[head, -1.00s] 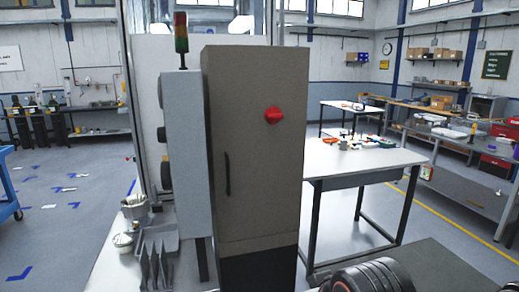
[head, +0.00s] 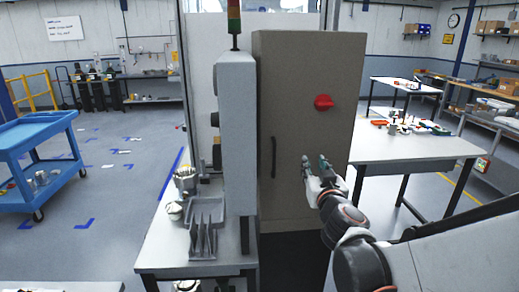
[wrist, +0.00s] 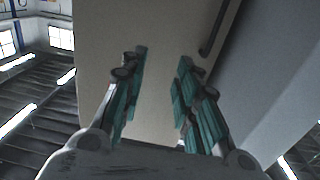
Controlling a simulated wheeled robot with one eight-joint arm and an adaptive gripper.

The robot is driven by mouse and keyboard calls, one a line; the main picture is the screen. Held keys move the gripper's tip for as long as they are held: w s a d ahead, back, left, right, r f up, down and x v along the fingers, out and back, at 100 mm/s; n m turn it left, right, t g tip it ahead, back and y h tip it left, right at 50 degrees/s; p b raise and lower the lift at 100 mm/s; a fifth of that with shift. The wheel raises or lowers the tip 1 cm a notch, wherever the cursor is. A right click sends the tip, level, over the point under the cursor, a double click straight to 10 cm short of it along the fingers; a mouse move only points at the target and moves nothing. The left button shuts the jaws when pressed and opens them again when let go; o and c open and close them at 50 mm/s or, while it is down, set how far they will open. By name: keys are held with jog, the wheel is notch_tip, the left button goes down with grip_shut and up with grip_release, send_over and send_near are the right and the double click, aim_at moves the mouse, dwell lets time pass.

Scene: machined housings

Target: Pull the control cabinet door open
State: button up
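The control cabinet (head: 318,75) is a tall grey-brown box with a red knob (head: 323,102) on its front. Its door looks closed. A dark vertical handle (head: 273,157) sits near the left edge of the door. My gripper (head: 317,164) is in front of the door, right of the handle and below the knob. In the wrist view my gripper (wrist: 162,85) has its two teal-padded fingers apart with nothing between them. The handle (wrist: 218,30) shows there at upper right, beyond the fingertips and clear of them.
A grey panel box with a stack light (head: 234,20) stands against the cabinet's left. A small table (head: 165,250) with a grey bin (head: 206,215) is at front left. A white-topped workbench (head: 415,145) stands right of the cabinet. A blue cart (head: 40,135) is far left.

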aim_at(275, 155)
jog(key=w+a+f+n+y+p, duration=0.1)
jog(key=w+a+f+n+y, duration=0.25)
jog(key=a, duration=0.25)
jog(key=shift+m+y, duration=0.35)
jog(key=shift+y, duration=0.1)
jog(key=w+a, duration=0.1)
jog(key=w, duration=0.7)
jog(key=w+a, duration=0.1)
jog(key=w, duration=0.4)
jog(key=shift+a+b, duration=0.3)
jog(key=shift+a, duration=0.05)
grip_shut()
